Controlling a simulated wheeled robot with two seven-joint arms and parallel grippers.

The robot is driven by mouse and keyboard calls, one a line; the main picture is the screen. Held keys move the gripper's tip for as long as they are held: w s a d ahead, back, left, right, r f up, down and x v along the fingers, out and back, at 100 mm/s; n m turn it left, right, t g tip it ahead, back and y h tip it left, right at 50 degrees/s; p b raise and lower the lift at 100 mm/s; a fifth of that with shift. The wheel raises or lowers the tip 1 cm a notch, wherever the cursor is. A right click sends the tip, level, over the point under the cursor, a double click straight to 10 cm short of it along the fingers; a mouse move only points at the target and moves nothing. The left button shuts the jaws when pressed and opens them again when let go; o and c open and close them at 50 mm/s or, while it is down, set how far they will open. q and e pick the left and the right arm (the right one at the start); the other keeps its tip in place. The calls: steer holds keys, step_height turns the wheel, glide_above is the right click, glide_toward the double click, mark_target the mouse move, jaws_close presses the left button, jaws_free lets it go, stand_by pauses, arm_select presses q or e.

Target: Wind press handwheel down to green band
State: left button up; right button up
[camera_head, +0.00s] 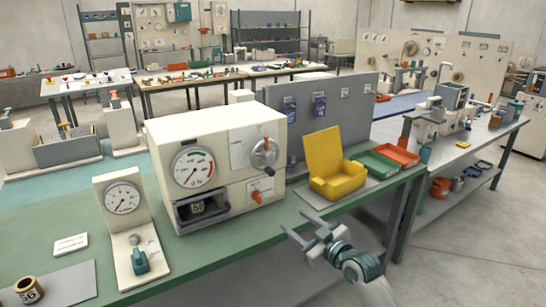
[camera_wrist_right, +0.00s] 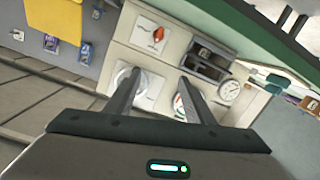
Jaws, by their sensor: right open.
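The cream press box (camera_head: 160,131) stands on the green bench. Its dial gauge (camera_head: 193,167) has a coloured stretch with green along the upper right; the thin needle seems to point to the lower left. The handwheel (camera_head: 264,153) is on the front face, right of the gauge. My right gripper (camera_head: 294,220) is open and empty, in front of the bench edge, below and right of the handwheel, apart from it. In the right wrist view, the handwheel (camera_wrist_right: 122,74) is partly hidden behind one finger and the gauge behind the other. My left gripper is not in view.
A red knob (camera_head: 257,195) sits below the handwheel. An open slot (camera_head: 203,206) holds a dark part. A second gauge stand (camera_head: 126,218) is at left. A yellow open box (camera_head: 335,176) and green and red trays are at right. The space before the bench is clear.

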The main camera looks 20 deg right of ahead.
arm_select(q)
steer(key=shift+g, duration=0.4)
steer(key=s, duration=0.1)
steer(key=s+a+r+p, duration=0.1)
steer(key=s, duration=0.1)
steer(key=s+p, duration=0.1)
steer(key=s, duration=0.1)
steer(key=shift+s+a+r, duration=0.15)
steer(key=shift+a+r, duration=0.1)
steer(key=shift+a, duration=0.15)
arm_select(e)
steer(key=w+d+r+t, duration=0.1)
steer(key=w+d+r, duration=0.2)
steer(key=r, duration=0.7)
steer(key=shift+w+d+t, duration=0.15)
steer(key=shift+w+t, duration=0.15)
steer(key=shift+w, duration=0.15)
steer(key=shift+r, duration=0.1)
steer(key=p, duration=0.3)
glide_toward(271, 159)
steer(key=x, duration=0.6)
steer(key=shift+w, duration=0.35)
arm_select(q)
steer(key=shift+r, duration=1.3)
arm_select(e)
steer(key=shift+x, duration=0.9)
steer(key=shift+r, duration=0.1)
steer(key=c, duration=1)
